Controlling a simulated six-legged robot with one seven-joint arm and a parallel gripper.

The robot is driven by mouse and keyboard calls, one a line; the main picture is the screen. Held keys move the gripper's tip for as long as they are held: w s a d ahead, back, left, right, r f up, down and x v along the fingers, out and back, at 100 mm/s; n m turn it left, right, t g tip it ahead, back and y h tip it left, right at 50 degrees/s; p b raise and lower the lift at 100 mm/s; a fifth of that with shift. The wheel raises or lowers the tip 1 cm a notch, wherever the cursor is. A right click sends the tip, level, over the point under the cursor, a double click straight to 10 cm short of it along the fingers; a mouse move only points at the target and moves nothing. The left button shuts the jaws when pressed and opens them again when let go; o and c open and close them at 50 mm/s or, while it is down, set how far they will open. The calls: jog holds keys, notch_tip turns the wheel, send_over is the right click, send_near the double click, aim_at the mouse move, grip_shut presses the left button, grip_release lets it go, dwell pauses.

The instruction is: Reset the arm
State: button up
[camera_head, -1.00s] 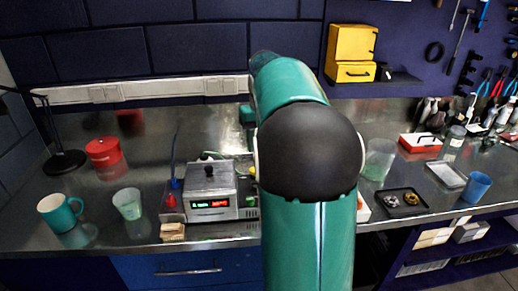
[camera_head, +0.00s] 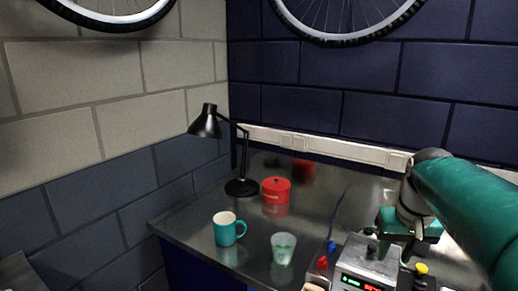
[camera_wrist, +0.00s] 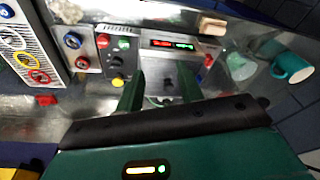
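My gripper (camera_head: 409,226) is at the right of the head view, above and behind a grey metal device with lit displays (camera_head: 368,262). In the wrist view its two green fingers (camera_wrist: 160,92) stand well apart with nothing between them. The fingers point toward the device (camera_wrist: 162,62), which has a red and a green display. From these views I cannot tell whether the fingers touch it. My arm reaches in from the right edge of the head view.
A teal mug (camera_head: 228,229), a translucent cup (camera_head: 283,248), a red tin (camera_head: 276,190) and a black lamp (camera_head: 241,186) stand on the metal bench (camera_head: 187,224). Bike wheels (camera_head: 345,15) hang above. In the wrist view, a panel with coloured rings (camera_wrist: 27,50) lies at left.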

jog(key=s+a+f+n+t, duration=0.1)
jog(key=s+a+f, duration=0.2)
jog(key=s+a, duration=0.3)
jog(key=s+a+f+n+t, duration=0.1)
jog(key=s+a+f+t, duration=0.1)
jog(key=s+a, duration=0.4)
jog(key=shift+s+a+f, duration=0.15)
jog(key=shift+a+f, duration=0.3)
jog(key=shift+a, duration=0.8)
